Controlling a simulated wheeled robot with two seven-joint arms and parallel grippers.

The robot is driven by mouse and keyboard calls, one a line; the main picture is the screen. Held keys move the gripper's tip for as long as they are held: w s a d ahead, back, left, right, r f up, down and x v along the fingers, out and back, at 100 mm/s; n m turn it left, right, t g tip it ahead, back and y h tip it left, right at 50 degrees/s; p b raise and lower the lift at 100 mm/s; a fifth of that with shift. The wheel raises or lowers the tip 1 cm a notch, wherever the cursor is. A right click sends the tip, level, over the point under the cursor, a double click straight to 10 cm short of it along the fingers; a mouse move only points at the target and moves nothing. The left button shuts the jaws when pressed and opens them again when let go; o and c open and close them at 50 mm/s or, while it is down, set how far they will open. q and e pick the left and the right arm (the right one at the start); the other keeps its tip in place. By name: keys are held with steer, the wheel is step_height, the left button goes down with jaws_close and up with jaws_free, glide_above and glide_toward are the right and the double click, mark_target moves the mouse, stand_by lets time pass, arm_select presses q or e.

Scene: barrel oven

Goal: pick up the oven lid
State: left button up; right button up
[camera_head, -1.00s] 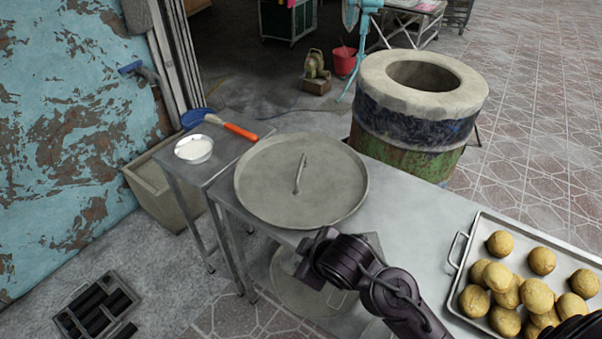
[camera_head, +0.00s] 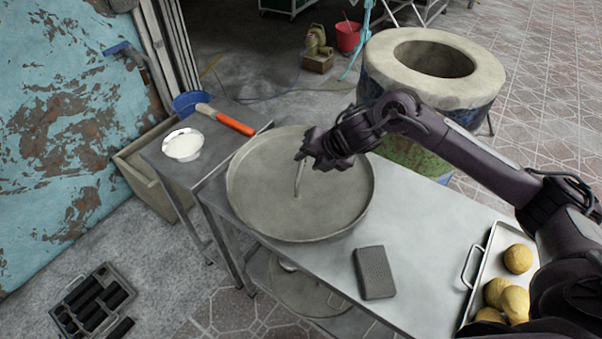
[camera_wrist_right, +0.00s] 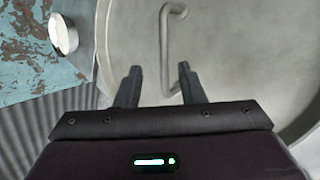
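The oven lid (camera_head: 262,200) is a large round grey metal disc with a raised rim, lying flat on the metal table. Its bent bar handle (camera_head: 299,178) stands up at the middle. My right gripper (camera_head: 308,160) is over the lid, close to the handle's upper end. In the right wrist view the gripper (camera_wrist_right: 159,78) is open, its two fingers apart. The handle (camera_wrist_right: 164,50) shows ahead of and between the fingertips there, with the lid (camera_wrist_right: 235,60) behind it. Whether a finger touches the handle cannot be told. My left gripper is not in view.
The barrel oven (camera_head: 430,85) stands open-topped behind the table. A dark grey block (camera_head: 374,272) lies on the table in front of the lid. A tray (camera_head: 478,285) of buns is at the right. A white bowl (camera_head: 183,145) and an orange-handled brush (camera_head: 226,119) are on the side table.

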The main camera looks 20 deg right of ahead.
mark_target(301, 165)
steer(key=x, duration=0.4)
steer(key=p+x, duration=0.1)
steer(key=x, duration=0.1)
steer(key=shift+w+d+f, duration=0.15)
steer(key=shift+d+f, duration=0.05)
steer(key=shift+f, duration=0.25)
jaws_close()
steer(key=shift+r, duration=0.15)
